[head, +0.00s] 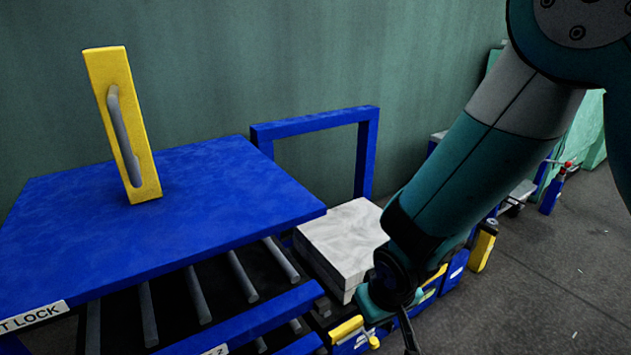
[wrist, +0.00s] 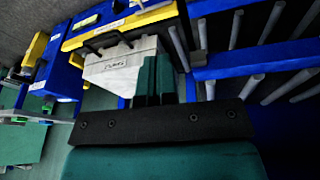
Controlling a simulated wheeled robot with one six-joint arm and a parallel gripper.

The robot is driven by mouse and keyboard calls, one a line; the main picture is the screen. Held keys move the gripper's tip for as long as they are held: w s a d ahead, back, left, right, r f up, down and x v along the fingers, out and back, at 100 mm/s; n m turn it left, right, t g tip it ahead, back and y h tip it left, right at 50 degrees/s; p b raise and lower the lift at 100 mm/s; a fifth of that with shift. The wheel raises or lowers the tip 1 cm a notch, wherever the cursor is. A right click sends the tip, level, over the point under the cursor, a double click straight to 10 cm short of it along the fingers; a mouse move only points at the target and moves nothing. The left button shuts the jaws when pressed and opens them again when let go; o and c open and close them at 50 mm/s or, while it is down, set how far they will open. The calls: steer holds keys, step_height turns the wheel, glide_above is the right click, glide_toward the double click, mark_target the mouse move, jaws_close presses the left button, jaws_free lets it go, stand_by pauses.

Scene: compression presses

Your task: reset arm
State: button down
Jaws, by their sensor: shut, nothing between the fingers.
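My gripper (wrist: 154,78) shows in the wrist view as two teal fingers side by side with no clear gap, shut and empty. The fingertips are hard to make out there. I cannot tell whether the gripper touches the block.
A blue press table (head: 230,185) carries an upright yellow plate (head: 143,150) with a grey handle. Grey rollers (head: 243,277) lie below it. A blue frame (head: 367,160) stands behind the block. Grey floor (head: 560,290) is open at right.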

steer(key=s+d+r+n+g+y+p, duration=0.1)
steer(key=s+d+r+g+y+p, duration=0.1)
steer(key=s+r, duration=0.85)
steer(key=s+d+r+n+g+y+p, duration=0.15)
steer(key=s+r, duration=0.45)
steer(key=r, duration=0.9)
step_height(320, 180, up, 37)
steer(key=p, duration=3.8)
steer(key=shift+d+r, duration=0.15)
steer(key=shift+d, duration=0.05)
